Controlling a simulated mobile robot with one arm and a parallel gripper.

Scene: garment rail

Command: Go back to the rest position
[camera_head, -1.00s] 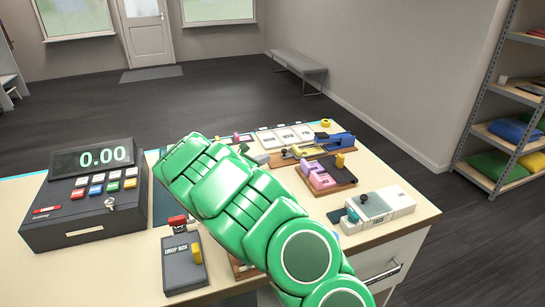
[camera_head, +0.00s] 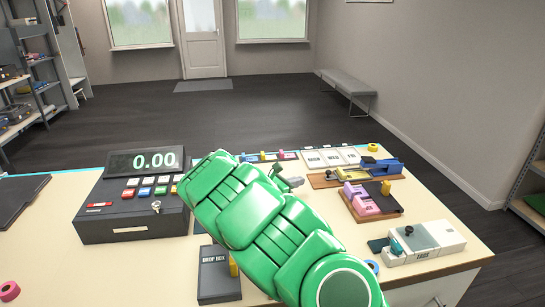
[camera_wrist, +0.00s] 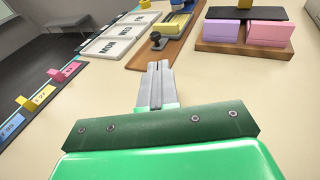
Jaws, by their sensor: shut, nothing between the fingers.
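My green arm reaches over the counter (camera_head: 460,238) in the head view and hides part of it. My gripper (camera_wrist: 156,72) shows in the wrist view with its two grey fingers together and nothing between them. It is above the bare cream counter top, apart from the items around it. In the head view the gripper's end (camera_head: 290,181) is partly visible just right of my arm, left of the wooden boards.
A cash register (camera_head: 135,205) reading 0.00 stands to the left. A drop box (camera_head: 217,275) is in front. A pink-block board (camera_head: 370,203), a yellow-and-blue board (camera_head: 345,177), white day trays (camera_head: 332,158) and a white device (camera_head: 428,243) lie right. A bench (camera_head: 347,84) stands behind.

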